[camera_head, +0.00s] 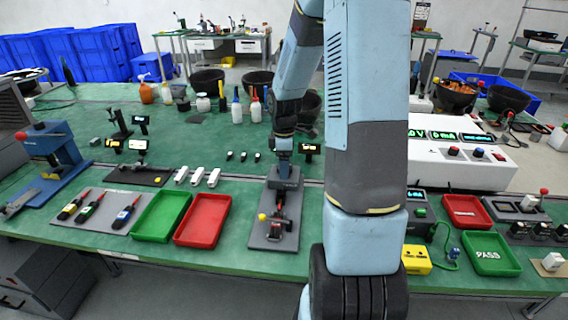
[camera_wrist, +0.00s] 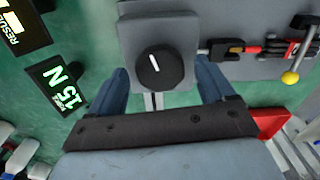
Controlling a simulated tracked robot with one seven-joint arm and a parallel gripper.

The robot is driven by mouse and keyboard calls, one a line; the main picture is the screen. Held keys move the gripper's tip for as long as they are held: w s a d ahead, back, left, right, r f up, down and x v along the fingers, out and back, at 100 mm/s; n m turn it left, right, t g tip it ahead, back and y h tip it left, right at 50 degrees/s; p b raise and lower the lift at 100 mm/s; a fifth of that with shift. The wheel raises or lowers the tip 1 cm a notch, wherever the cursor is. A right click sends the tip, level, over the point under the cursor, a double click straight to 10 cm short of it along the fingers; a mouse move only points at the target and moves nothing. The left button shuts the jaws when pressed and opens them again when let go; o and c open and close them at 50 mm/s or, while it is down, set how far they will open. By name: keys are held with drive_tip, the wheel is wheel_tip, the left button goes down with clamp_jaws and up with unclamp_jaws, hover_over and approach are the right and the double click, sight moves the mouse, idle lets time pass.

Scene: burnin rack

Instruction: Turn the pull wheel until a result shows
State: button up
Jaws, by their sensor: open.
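The pull wheel (camera_wrist: 159,67) is a black round knob with a white mark on the grey block of a pull tester. In the wrist view my gripper (camera_wrist: 160,80) is open, with one blue finger on each side of the wheel; contact cannot be told. A display (camera_wrist: 62,86) reads 15 N in green. A second display (camera_wrist: 20,25), labelled RESULT, is cut off and shows a pale bar. In the head view my gripper (camera_head: 284,153) is over the back of the tester (camera_head: 262,236), hiding the wheel.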

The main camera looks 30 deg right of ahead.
drive_tip(key=shift+c, duration=0.4)
drive_tip(key=c, duration=1)
drive_tip(key=shift+m, duration=0.3)
drive_tip(key=m, duration=0.3)
drive_tip(key=shift+m, duration=0.4)
drive_tip(key=m, duration=0.5)
drive_tip(key=shift+w, duration=0.1)
drive_tip(key=m, duration=1)
drive_tip(key=shift+d, duration=0.1)
drive_tip(key=shift+m, duration=0.3)
